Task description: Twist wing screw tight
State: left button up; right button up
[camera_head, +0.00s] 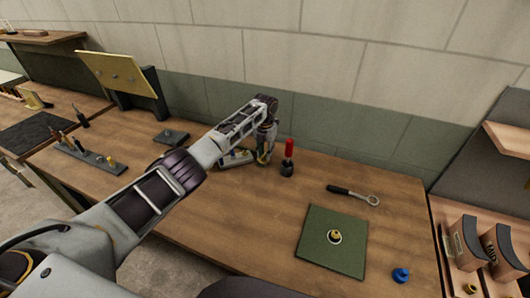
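My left gripper (264,156) reaches down at the back middle of the wooden table. It is beside the right end of a small grey fixture (235,158), and the arm hides part of this fixture. The fingers are small and dark here, so I cannot tell whether they are open or shut, or whether they touch anything. My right gripper is not in view.
A red-handled tool (289,148) stands upright in a dark holder right of the gripper. A ring-ended tool (354,194), a green mat (315,262) with a yellow round part (334,237), and a blue knob (401,274) lie farther right. A tilted board (122,75) stands back left.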

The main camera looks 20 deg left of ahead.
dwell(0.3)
pick_arm(q)
notch_tip(320, 180, up, 12)
dwell(0.8)
dwell(0.4)
notch_tip(320, 180, up, 9)
jog(key=p, duration=0.9)
jog(key=shift+r+p, duration=0.5)
jog(key=shift+p, duration=0.1)
